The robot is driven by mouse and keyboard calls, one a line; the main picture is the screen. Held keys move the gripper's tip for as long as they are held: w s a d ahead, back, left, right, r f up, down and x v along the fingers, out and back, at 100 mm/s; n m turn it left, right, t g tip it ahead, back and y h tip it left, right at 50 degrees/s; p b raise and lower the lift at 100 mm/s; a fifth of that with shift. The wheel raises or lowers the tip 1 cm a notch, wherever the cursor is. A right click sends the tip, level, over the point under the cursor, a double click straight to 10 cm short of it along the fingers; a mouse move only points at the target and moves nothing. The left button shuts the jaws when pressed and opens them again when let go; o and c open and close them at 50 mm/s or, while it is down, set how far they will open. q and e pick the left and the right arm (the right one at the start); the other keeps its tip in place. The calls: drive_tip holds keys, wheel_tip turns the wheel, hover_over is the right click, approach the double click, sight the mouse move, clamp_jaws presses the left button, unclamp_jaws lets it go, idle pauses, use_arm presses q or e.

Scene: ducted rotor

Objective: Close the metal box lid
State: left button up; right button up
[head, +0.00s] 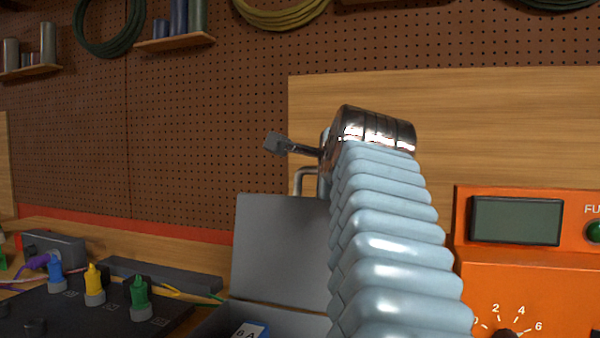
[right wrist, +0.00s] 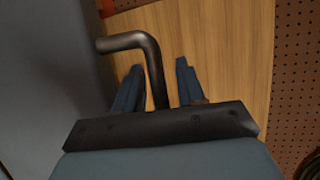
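The metal box (head: 295,315) is at the bottom middle of the head view. Its grey lid (head: 278,245) stands open, roughly upright, its right part hidden behind my right arm. A bent metal handle (head: 305,178) rises at the lid's top edge. In the right wrist view the lid (right wrist: 40,70) fills the left side and the dark bent handle (right wrist: 150,60) passes between the fingers of my right gripper (right wrist: 157,80). The fingers are apart, with gaps visible on both sides of the handle. My left gripper is not seen.
A blue and white labelled item (head: 250,330) is in the box. An orange instrument (head: 530,275) stands at right. A dark panel with coloured plugs (head: 95,300) and a long grey bar (head: 160,273) lie at left. A brown pegboard (head: 200,120) stands behind.

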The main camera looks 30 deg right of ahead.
clamp_jaws()
